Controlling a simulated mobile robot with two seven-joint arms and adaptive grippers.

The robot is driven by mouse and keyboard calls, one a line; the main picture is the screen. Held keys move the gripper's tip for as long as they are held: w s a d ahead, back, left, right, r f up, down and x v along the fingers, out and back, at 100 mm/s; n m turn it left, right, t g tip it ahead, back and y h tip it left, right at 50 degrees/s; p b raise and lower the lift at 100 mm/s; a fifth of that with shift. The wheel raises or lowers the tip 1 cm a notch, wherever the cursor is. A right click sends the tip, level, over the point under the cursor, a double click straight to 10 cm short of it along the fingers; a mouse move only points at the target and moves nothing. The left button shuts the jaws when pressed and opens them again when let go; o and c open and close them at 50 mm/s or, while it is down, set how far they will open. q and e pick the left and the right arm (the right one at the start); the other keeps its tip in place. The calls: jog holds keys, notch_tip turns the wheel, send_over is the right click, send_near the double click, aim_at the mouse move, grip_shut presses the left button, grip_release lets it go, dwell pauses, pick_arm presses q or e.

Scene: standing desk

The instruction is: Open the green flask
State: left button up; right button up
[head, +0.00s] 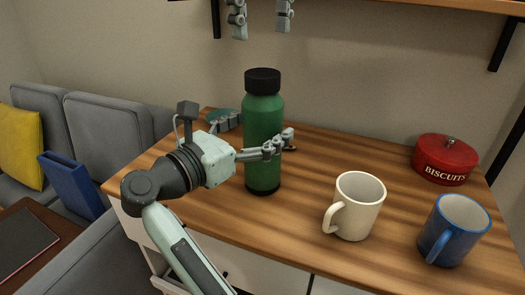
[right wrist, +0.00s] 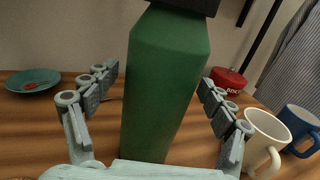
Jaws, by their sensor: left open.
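The green flask (head: 263,140) stands upright on the wooden desk with its black cap (head: 262,80) on. In the right wrist view the flask (right wrist: 165,85) fills the middle, with the cap (right wrist: 195,4) cut off at the top edge. My right gripper (head: 262,138) is around the flask body at about mid height. In the right wrist view its fingers stand on either side with visible gaps to the flask, so it looks open. My left gripper (head: 261,28) is open and empty, fingers pointing down, above the cap and apart from it; its upper part is out of view.
A cream mug (head: 354,207) and a blue mug (head: 453,232) stand to the right of the flask. A red biscuit tin (head: 444,160) is at the back right. A teal dish (head: 226,118) lies behind the flask to the left. A shelf (head: 400,4) runs along the top.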

aim_at(262, 73)
grip_shut()
pick_arm(q)
jog(key=m, duration=0.6)
jog(key=shift+d, duration=0.1)
jog(key=m, duration=0.7)
jog(key=shift+f, duration=4)
jog(key=shift+c, duration=0.4)
